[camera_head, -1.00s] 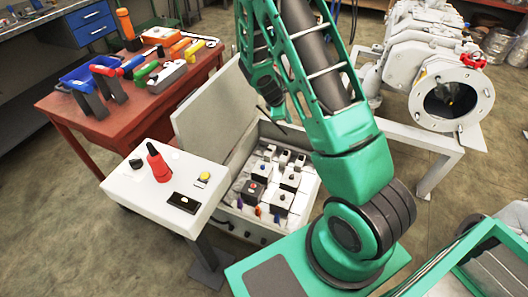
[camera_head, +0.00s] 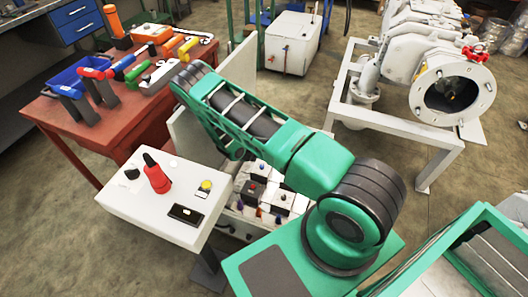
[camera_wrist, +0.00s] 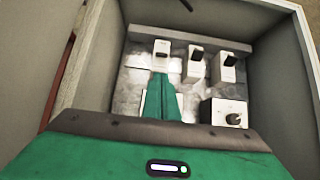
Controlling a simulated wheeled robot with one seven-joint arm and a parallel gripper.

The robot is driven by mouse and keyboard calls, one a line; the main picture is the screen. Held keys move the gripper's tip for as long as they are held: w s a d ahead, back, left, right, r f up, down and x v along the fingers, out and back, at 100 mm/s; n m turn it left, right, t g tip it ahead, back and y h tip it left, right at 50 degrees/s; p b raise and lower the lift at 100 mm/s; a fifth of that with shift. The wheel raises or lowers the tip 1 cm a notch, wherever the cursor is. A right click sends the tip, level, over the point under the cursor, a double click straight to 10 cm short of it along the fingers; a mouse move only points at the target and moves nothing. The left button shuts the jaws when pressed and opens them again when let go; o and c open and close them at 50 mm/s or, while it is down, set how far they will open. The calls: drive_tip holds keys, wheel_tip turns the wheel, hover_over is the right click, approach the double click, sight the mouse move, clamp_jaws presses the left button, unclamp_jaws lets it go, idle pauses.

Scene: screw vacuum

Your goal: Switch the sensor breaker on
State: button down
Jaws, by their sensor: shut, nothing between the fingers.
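An open grey electrical box shows in the wrist view (camera_wrist: 265,60) and, partly hidden by my arm, in the head view (camera_head: 190,135). Inside are several white breakers with black levers: one at the left (camera_wrist: 161,52), one in the middle (camera_wrist: 196,62) and one at the right (camera_wrist: 227,66). Another white unit with a dark knob (camera_wrist: 225,113) sits nearer. No readable label tells which is the sensor breaker. My gripper (camera_wrist: 162,84) is shut and empty, over the box, just nearer than the left breaker; I cannot tell whether it touches. My arm hides it in the head view.
A white stand (camera_head: 130,195) with a red-and-black device (camera_head: 157,175) is beside the box. A red table (camera_head: 110,130) with tools stands at the left. A grey vacuum chamber (camera_head: 450,90) is on a frame at the right. The box walls surround my gripper closely.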

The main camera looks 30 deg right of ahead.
idle(0.3)
drive_tip(key=x, duration=1)
drive_tip(key=shift+a, duration=0.2)
